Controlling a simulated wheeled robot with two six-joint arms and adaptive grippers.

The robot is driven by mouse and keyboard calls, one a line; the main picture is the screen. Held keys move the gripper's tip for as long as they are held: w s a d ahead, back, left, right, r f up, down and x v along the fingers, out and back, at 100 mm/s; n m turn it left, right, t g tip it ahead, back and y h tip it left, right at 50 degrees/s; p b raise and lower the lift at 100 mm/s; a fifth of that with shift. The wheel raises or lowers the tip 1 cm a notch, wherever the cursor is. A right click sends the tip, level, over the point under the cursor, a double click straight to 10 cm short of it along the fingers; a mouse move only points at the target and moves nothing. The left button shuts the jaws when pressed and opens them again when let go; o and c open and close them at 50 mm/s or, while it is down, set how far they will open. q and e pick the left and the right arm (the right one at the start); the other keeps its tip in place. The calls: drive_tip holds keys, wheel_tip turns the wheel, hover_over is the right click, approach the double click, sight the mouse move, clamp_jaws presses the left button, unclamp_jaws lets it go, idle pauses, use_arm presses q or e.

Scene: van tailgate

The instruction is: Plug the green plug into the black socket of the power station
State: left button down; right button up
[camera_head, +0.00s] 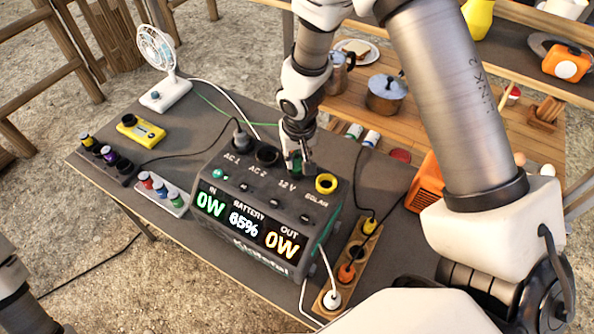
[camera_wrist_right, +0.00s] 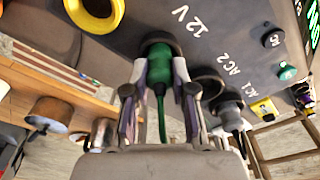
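The power station (camera_head: 262,205) stands on the grey table, its screens reading 0W in, 65% and 0W out. My right gripper (camera_head: 298,165) points down at its top. In the right wrist view the fingers (camera_wrist_right: 165,85) are closed around the green plug (camera_wrist_right: 160,62), its green cable running back between them. The plug's head is at the dark-rimmed socket beside the 12V label; how deep it sits is unclear. The black AC 2 socket (camera_head: 266,156) beside it looks empty; it also shows in the wrist view (camera_wrist_right: 208,84). My left gripper is out of view.
The yellow SOLAR socket (camera_head: 326,184) is empty. A power strip (camera_head: 345,268) with several plugs lies to the right, near an orange box (camera_head: 428,185). A white fan (camera_head: 160,70) stands at the far left.

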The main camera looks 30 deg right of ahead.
drive_tip(key=o, duration=0.4)
drive_tip(key=shift+r, duration=0.15)
drive_tip(key=r, duration=0.4)
drive_tip(key=s+r, duration=0.1)
drive_tip(key=r, duration=0.6)
drive_tip(key=shift+s+a+r, duration=0.15)
drive_tip(key=shift+a+r, duration=0.05)
drive_tip(key=shift+r, duration=0.15)
